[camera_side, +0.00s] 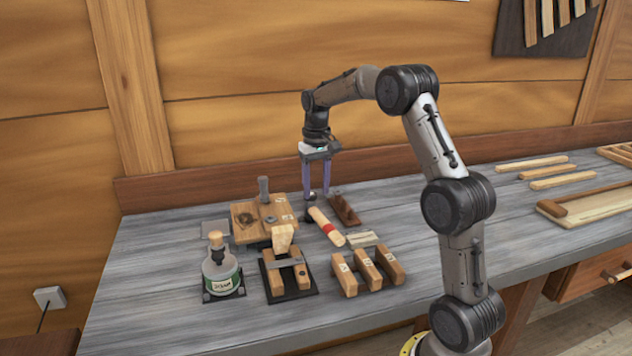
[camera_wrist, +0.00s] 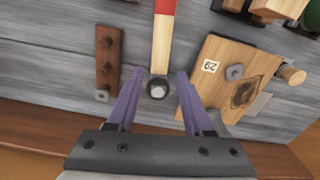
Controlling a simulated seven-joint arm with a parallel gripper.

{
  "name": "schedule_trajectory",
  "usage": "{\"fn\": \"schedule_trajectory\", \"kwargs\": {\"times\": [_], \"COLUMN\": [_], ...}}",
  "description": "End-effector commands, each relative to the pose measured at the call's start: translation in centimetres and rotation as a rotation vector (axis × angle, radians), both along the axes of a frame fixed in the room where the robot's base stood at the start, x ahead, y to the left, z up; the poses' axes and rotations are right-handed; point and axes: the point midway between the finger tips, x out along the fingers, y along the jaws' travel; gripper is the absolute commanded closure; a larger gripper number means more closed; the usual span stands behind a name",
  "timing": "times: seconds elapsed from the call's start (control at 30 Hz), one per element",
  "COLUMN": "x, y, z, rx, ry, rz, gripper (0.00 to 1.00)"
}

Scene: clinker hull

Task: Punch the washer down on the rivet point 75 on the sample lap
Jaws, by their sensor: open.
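My gripper (camera_side: 316,195) has two purple fingers, spread open with nothing clamped. In the wrist view its fingertips (camera_wrist: 159,76) lie either side of a round metal head (camera_wrist: 158,90). The head ends a wooden tool with a red band (camera_wrist: 164,8), which lies on the bench in the side view (camera_side: 328,229). I cannot tell whether the tips are level with the head or above it. The sample lap (camera_side: 245,209) is a wooden board left of my gripper; it also shows in the wrist view (camera_wrist: 215,95). A grey washer-like piece (camera_wrist: 235,72) sits on it near a label I cannot read surely.
A dark peg rail (camera_side: 343,209) stands right of my gripper. A bottle (camera_side: 220,272), a clamp-like wooden block on a black base (camera_side: 283,268) and several wooden blocks (camera_side: 367,268) fill the bench front. The back wall is close behind.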

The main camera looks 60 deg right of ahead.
Motion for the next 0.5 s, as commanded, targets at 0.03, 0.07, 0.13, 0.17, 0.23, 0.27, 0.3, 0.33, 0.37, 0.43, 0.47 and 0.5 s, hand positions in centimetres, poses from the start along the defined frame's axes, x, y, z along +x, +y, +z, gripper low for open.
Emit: {"fn": "schedule_trajectory", "kwargs": {"times": [0.03, 0.07, 0.13, 0.17, 0.23, 0.27, 0.3, 0.33, 0.37, 0.43, 0.47, 0.5], "x": [0.0, 0.0, 0.0, 0.0, 0.0, 0.0, 0.0, 0.0, 0.0, 0.0, 0.0, 0.0], "y": [0.0, 0.0, 0.0, 0.0, 0.1, 0.1, 0.1, 0.0, 0.0, 0.0, 0.0, 0.0], "z": [-0.6, -0.9, -1.7, -2.0, -2.8, -3.1, -3.6, -3.9, -4.2, -4.9, -5.2, -5.6], "rx": [0.002, 0.002, 0.001, 0.001, 0.002, 0.002, 0.002, 0.002, 0.002, 0.002, 0.002, 0.002], "ry": [0.002, 0.002, 0.002, 0.002, 0.003, 0.002, 0.003, 0.003, 0.002, 0.002, 0.002, 0.002], "rz": [0.000, 0.000, 0.000, -0.001, -0.001, -0.001, -0.001, -0.001, -0.001, -0.001, -0.001, -0.001], "gripper": [0.49, 0.49, 0.49, 0.49, 0.49, 0.49, 0.49, 0.49, 0.49, 0.49, 0.49, 0.49]}}
